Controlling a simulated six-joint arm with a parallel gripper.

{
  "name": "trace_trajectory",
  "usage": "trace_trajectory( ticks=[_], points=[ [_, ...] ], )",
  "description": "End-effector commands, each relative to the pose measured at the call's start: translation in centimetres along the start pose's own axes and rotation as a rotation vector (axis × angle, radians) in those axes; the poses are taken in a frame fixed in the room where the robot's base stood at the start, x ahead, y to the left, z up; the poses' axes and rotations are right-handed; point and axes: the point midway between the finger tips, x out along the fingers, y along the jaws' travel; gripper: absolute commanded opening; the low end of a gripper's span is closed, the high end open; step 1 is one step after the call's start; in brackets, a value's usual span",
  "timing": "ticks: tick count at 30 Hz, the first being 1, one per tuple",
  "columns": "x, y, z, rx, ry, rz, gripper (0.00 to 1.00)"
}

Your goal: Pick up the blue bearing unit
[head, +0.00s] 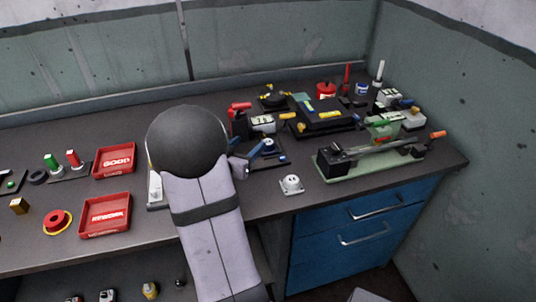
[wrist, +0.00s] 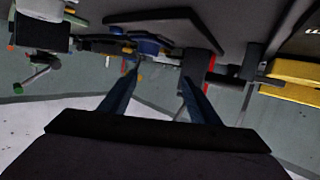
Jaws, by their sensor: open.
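The blue bearing unit (head: 268,157) sits on a dark plate right of my arm in the head view, partly covered by my gripper. In the wrist view, which looks upside down, a blue rounded part (wrist: 150,46) on a dark plate shows just beyond the fingertips; it looks like the same unit. My gripper (head: 257,157) has dark blue fingers and is open beside the unit. In the wrist view, the fingers of my gripper (wrist: 158,78) are spread with nothing between them. I cannot tell whether a finger touches the unit.
A white bearing-like part (head: 291,185) stands in front of the unit. A green-based vise-like fixture (head: 370,160) is to the right, and a black device (head: 322,117) behind. Red trays (head: 114,160) marked GOOD and REWORK (head: 105,215) lie left.

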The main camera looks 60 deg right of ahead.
Motion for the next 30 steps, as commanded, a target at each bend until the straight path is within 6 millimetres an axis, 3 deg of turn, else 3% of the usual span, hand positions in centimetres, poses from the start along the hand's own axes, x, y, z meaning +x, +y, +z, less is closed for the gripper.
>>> trace_trajectory(
  ticks=[6, 25, 30],
  points=[
    [0.6, 2.1, 1.9, 0.082, -0.034, 0.087, 0.56],
    [3.1, 2.4, 2.0, 0.087, -0.037, 0.091, 0.56],
    [4.9, 2.6, 1.9, 0.087, -0.037, 0.093, 0.56]
  ],
)
